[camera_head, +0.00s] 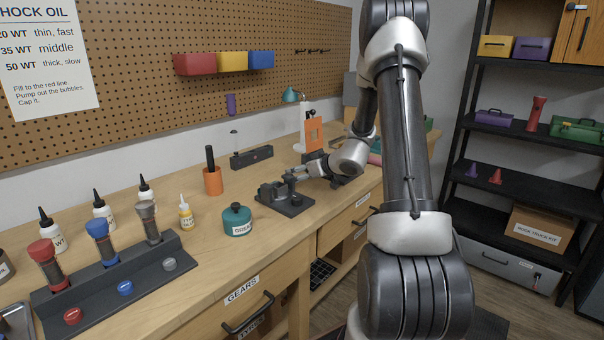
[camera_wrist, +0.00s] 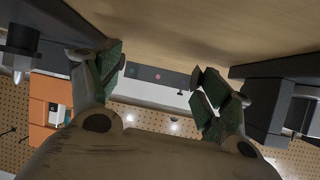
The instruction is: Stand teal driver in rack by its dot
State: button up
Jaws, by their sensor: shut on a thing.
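My gripper (camera_head: 291,175) is low over the bench, at a dark stand with a flat base (camera_head: 285,201). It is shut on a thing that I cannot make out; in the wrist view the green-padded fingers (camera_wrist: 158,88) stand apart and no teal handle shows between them. I cannot pick out the teal driver in either view. A dark bar, probably the rack (camera_head: 252,157), lies near the back wall, left of and beyond my gripper. In the wrist view this bar (camera_wrist: 145,74) shows a teal dot and a red dot beyond the fingers.
A dark shock holder (camera_head: 140,288) fills the bench's near left. An orange-and-white device (camera_head: 314,133) stands behind. Bare bench lies before the bar.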

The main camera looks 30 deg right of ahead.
jog(key=shift+f, duration=0.1)
jog(key=shift+f, duration=0.25)
jog(key=o, duration=0.8)
